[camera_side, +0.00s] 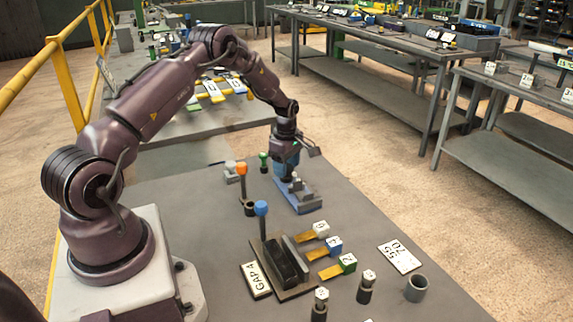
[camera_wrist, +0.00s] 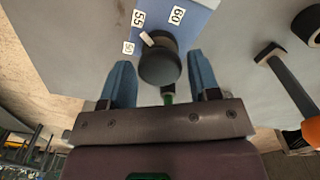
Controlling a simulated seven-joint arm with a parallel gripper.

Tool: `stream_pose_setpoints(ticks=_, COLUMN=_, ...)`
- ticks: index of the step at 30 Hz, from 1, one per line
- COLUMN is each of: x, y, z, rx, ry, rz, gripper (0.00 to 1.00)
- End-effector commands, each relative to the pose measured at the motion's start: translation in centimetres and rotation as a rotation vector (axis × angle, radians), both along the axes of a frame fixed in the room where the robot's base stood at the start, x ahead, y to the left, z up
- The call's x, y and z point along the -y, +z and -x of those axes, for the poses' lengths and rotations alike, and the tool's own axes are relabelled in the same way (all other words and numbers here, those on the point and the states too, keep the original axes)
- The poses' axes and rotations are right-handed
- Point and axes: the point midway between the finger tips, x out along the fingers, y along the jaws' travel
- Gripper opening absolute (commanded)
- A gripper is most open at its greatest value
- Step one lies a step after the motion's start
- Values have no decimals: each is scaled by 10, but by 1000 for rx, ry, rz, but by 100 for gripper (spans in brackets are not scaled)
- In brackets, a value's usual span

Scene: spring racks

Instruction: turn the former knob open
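A dark round knob (camera_wrist: 160,66) with a pale pointer sits on a blue plate (camera_wrist: 190,18) marked 50, 55 and 60. The pointer lies near the 55 mark. My gripper (camera_wrist: 158,60) is open, with one blue finger on each side of the knob. I cannot tell whether the fingers touch it. In the side view my gripper (camera_side: 287,170) is low over the far end of the blue plate (camera_side: 303,203), and it hides part of the knob.
Orange-topped (camera_side: 241,168), green-topped (camera_side: 263,156) and blue-topped (camera_side: 261,208) handles stand to the left. In front are a dark rack (camera_side: 285,262) labelled GAP 4, several numbered tabs (camera_side: 335,245), a 55/70 card (camera_side: 399,257) and a grey cup (camera_side: 416,289). The bench right of the plate is clear.

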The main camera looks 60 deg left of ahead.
Motion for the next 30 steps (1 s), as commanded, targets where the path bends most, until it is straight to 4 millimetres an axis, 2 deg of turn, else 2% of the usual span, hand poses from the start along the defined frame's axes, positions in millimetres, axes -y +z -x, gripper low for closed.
stream_pose_setpoints(ticks=1, x=0, y=0, z=0, rx=0, ry=0, rz=0, gripper=44)
stream_pose_setpoints(ticks=4, x=0, y=0, z=0, rx=0, ry=0, rz=0, gripper=21)
stream_pose_setpoints(ticks=5, x=0, y=0, z=0, rx=0, ry=0, rz=0, gripper=20)
stream_pose_setpoints(ticks=17, x=0, y=1, z=0, rx=0, ry=-74, rz=-1, gripper=21)
stream_pose_setpoints(ticks=30, x=0, y=1, z=0, rx=0, ry=-432, rz=-1, gripper=21)
